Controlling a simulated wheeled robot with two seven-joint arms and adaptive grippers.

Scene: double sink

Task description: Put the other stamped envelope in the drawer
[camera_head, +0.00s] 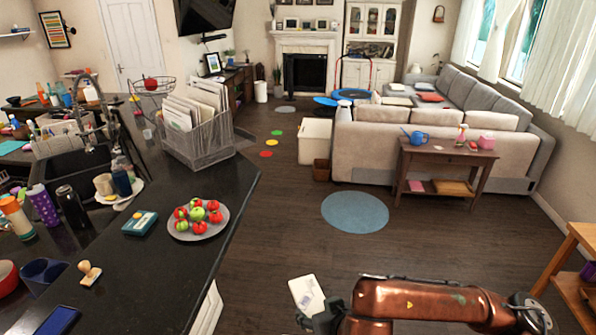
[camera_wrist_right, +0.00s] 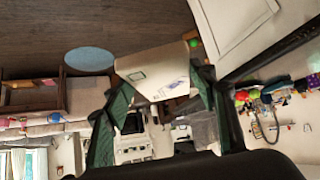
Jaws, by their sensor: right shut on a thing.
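My right gripper (camera_head: 322,316) is shut on a white envelope (camera_head: 306,294) with a bluish stamp mark, held out over the floor to the right of the dark counter. White panels (camera_wrist_right: 232,22) also show at the top right of the right wrist view. My left gripper is not in view.
On the counter (camera_head: 160,275) are a mesh file holder (camera_head: 205,143) with papers, a plate of tomatoes and apples (camera_head: 199,219), a teal box (camera_head: 140,223), a wooden stamp (camera_head: 89,272) and a phone (camera_head: 57,320).

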